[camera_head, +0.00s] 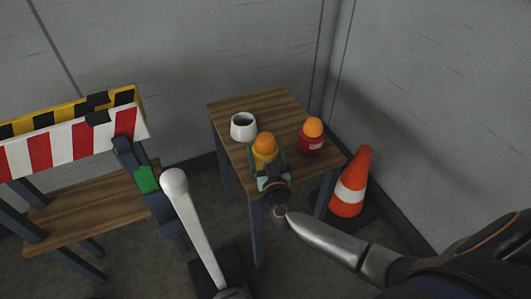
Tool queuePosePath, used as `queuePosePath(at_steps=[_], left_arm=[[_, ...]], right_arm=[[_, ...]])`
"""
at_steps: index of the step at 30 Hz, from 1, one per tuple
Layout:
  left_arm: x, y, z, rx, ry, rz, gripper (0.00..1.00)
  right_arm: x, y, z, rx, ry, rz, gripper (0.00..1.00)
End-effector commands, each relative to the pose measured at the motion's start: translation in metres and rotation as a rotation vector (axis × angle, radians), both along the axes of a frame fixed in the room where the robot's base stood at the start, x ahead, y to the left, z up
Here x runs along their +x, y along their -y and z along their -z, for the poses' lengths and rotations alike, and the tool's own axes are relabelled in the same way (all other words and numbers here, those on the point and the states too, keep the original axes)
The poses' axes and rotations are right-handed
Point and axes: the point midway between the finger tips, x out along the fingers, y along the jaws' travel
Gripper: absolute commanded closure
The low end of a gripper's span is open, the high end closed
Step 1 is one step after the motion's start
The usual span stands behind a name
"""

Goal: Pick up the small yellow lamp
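The small yellow lamp (263,157) has an orange dome and stands upright near the front of a small wooden table (252,106). My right gripper (268,163) comes in from the front right. Its fingers are spread, one on each side of the lamp's yellow body. The lower front of the lamp is hidden behind the gripper. I cannot tell whether the fingers touch the lamp. My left gripper is not in view.
A red lamp (311,143) with an orange dome and a white cup (243,127) share the table. A traffic cone (350,185) stands at right. A white post (195,225) stands front left, near a striped barrier (70,145) and wooden bench (95,205). Walls close the back.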

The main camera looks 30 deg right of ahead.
Motion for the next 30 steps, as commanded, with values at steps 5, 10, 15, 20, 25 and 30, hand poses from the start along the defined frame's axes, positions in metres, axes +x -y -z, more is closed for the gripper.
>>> queuePosePath(at_steps=[5, 10, 15, 20, 25, 30], left_arm=[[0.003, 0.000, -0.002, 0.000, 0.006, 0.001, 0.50], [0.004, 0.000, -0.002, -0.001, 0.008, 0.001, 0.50], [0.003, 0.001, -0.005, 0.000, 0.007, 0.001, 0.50], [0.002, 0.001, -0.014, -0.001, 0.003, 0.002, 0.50], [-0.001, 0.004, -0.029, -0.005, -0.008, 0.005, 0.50], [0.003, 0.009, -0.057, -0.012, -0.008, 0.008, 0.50]], right_arm=[[0.000, 0.000, 0.000, 0.001, -0.001, 0.000, 0.86], [0.000, 0.000, -0.001, 0.000, 0.002, 0.000, 0.86], [0.000, 0.000, -0.005, 0.001, 0.002, 0.001, 0.86], [0.000, -0.001, -0.019, 0.002, 0.003, 0.000, 0.86], [-0.007, -0.003, -0.047, 0.004, 0.001, -0.001, 0.86], [-0.039, -0.012, -0.087, 0.005, 0.000, -0.001, 0.86]])
